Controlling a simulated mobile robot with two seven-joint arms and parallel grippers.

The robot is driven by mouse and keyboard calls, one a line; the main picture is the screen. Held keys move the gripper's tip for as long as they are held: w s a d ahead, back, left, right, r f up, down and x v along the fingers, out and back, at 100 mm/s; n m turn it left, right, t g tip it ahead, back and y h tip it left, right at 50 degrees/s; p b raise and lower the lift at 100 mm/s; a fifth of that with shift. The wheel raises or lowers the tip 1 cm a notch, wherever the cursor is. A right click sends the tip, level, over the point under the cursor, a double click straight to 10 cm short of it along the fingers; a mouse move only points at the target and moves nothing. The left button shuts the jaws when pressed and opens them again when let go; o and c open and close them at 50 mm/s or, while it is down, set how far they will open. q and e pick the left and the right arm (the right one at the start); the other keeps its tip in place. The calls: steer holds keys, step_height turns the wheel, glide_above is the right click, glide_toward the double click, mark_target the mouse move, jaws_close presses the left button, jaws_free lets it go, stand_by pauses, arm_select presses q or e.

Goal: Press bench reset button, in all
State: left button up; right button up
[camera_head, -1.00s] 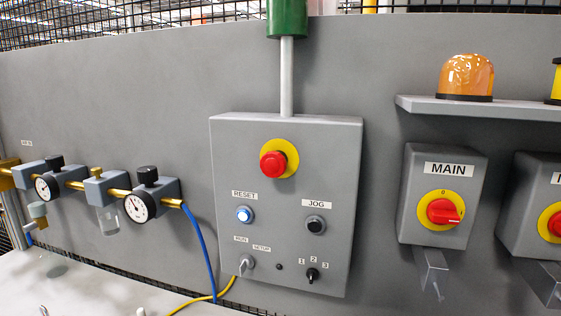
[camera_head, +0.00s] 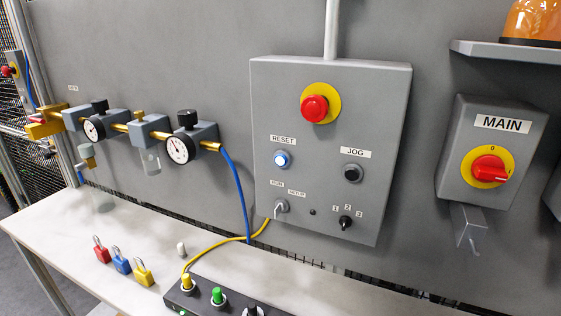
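The grey control box (camera_head: 330,250) is mounted on the grey wall panel in the head view. Its reset button (camera_head: 281,159) is a small round button, lit white-blue, under the RESET label at the box's left side. A red mushroom button (camera_head: 314,108) on a yellow disc sits above it. A black JOG button (camera_head: 352,173) is to its right. A switch (camera_head: 281,207) with RUN and SETUP labels is below it. Neither of my grippers shows in this view.
A white bench (camera_head: 60,230) runs below, holding red, blue and yellow padlocks (camera_head: 143,274) and a dark button box (camera_head: 203,307). Gauges and a brass pipe (camera_head: 119,127) with a blue hose (camera_head: 238,190) are at left. The MAIN switch box (camera_head: 460,185) is at right.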

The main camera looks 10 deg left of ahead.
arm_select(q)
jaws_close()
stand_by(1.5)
